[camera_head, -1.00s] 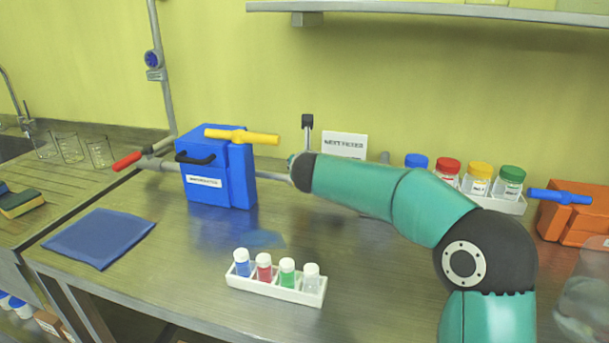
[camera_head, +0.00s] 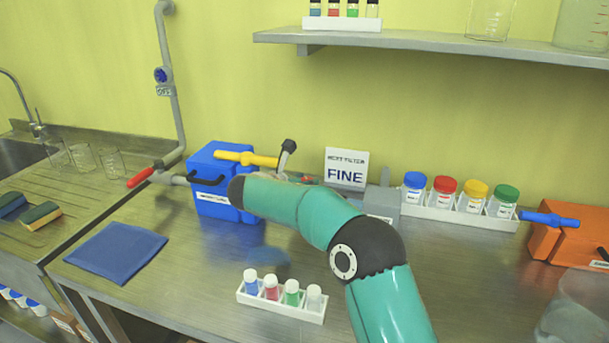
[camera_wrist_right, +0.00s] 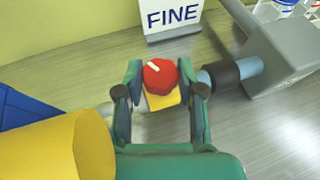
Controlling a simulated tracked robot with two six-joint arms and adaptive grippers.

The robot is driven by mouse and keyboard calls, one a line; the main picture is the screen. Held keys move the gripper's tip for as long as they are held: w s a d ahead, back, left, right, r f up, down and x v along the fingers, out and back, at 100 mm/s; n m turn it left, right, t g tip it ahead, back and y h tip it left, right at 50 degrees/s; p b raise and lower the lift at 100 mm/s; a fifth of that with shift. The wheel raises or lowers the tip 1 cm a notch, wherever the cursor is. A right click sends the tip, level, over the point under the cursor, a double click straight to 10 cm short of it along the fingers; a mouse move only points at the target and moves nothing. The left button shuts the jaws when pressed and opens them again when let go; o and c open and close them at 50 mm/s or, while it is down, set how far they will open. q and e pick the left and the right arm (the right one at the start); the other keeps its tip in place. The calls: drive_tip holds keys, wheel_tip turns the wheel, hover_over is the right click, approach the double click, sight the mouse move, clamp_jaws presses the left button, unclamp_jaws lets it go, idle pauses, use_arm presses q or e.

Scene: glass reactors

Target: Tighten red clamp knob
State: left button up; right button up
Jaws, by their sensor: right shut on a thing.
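The red clamp knob (camera_wrist_right: 160,76), with a white mark on top, sits on a pipe joint in the right wrist view. A yellow piece shows just below it. My right gripper (camera_wrist_right: 160,84) has its two green fingers on either side of the knob and is shut on it. In the head view my right arm reaches in from the lower right, and its links largely hide the gripper and knob. My left gripper is not in view.
A blue box (camera_head: 212,197) with a yellow handle (camera_head: 246,158) stands left of my arm. The FINE sign (camera_head: 345,169) stands behind. A rack (camera_head: 282,301) of small vials sits in front. A row of jars (camera_head: 446,189) and an orange box (camera_head: 562,240) stand right.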

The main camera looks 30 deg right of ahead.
idle(0.3)
drive_tip(key=o, duration=1.1)
drive_tip(key=shift+o, duration=0.2)
drive_tip(key=shift+a, duration=0.1)
drive_tip(key=v, duration=1.1)
drive_tip(key=shift+s+a, duration=0.15)
drive_tip(key=shift+a, duration=0.25)
drive_tip(key=shift+r, duration=0.1)
